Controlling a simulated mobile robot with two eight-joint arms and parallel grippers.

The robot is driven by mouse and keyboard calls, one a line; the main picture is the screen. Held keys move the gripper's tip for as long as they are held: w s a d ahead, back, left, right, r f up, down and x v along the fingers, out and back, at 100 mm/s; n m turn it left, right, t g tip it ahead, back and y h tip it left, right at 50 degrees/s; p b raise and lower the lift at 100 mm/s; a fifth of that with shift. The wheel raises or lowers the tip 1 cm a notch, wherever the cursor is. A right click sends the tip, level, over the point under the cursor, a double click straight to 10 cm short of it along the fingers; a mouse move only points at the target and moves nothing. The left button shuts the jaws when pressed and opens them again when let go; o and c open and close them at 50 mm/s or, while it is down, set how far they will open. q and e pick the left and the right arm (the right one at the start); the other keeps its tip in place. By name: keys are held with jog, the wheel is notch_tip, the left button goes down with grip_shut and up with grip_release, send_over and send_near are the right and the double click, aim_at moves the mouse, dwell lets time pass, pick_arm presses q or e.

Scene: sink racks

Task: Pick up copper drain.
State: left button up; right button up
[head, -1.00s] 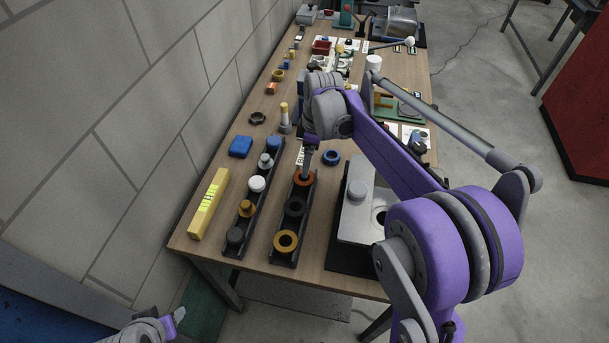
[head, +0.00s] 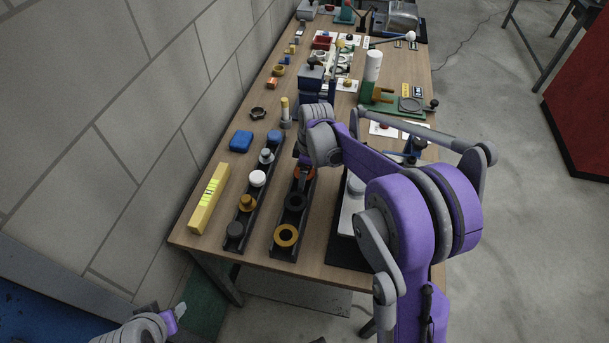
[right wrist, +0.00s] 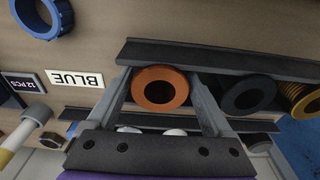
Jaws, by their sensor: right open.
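The copper drain (head: 305,173) is an orange ring at the far end of the right dark rack (head: 271,247), partly hidden by my right wrist in the head view. In the right wrist view the copper drain (right wrist: 161,88) sits between the two fingers of my right gripper (right wrist: 160,78), one on each side. The gripper is open; I cannot tell whether a finger touches the ring. My left gripper (head: 177,318) is at the lower left, off the table, with its fingers too small to read.
In the same rack are a black ring (head: 295,201) and a yellow ring (head: 286,236). A second rack (head: 235,244) with several stoppers stands to its left. A yellow box (head: 209,199) lies near the wall; a blue ring (right wrist: 37,14) lies beyond the rack.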

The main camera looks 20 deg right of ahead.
jog(key=c, duration=1.2)
jog(key=shift+r, duration=0.15)
